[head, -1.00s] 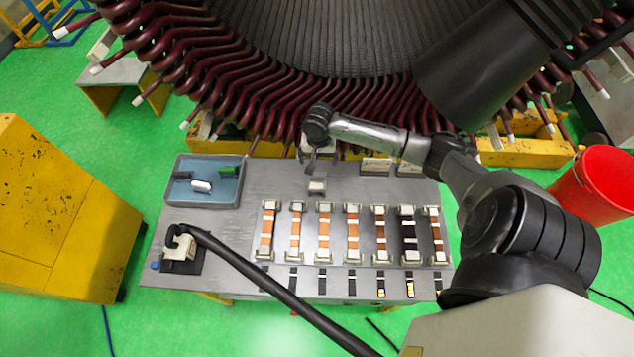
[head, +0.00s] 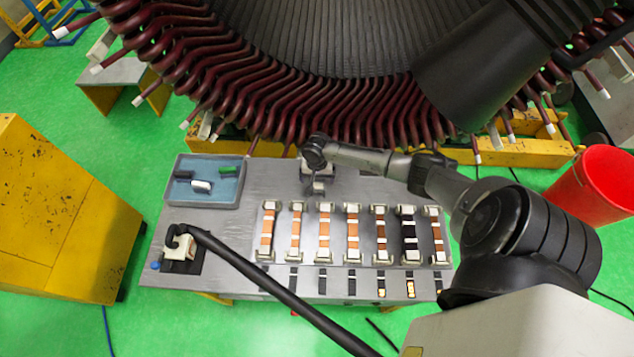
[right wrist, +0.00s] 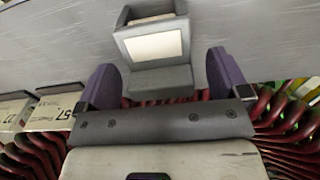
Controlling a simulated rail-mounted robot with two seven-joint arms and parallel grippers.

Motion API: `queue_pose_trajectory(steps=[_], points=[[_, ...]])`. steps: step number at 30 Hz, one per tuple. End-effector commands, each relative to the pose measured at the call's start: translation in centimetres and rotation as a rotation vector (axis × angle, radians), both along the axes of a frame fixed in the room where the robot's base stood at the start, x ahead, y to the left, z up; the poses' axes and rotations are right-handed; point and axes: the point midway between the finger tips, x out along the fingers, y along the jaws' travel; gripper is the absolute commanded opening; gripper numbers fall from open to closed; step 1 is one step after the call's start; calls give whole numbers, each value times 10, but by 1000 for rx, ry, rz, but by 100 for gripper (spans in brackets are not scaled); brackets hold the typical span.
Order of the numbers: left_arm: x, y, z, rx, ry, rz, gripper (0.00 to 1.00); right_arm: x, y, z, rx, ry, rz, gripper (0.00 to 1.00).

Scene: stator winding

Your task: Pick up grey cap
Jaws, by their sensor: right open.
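The grey cap (right wrist: 158,78) is a small box-like piece with a whitish face, seen in the right wrist view on the grey table top. My right gripper (right wrist: 165,72) is open, with one purple-grey finger on each side of the cap. I see gaps between the fingers and the cap, and nothing is gripped. In the head view my right gripper (head: 318,186) is low over the back middle of the table, and it largely hides the cap there. My left gripper is not in view.
Behind the gripper hang the stator's dark red coil ends (head: 290,110). A row of copper-banded holders (head: 325,232) stands in front. A blue tray (head: 207,203) with small black, green and white pieces is at left. Labelled boxes (right wrist: 50,112) lie beside the gripper.

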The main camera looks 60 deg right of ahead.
Motion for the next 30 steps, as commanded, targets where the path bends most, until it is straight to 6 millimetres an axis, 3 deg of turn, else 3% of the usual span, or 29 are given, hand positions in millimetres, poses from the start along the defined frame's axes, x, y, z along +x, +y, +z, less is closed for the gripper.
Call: queue_pose_trajectory(steps=[11,27,30], points=[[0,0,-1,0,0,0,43,0,0,-8,0,0,0,94],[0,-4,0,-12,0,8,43,0,0,-8,-1,0,0,42],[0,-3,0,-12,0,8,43,0,0,-7,-1,0,0,38]])
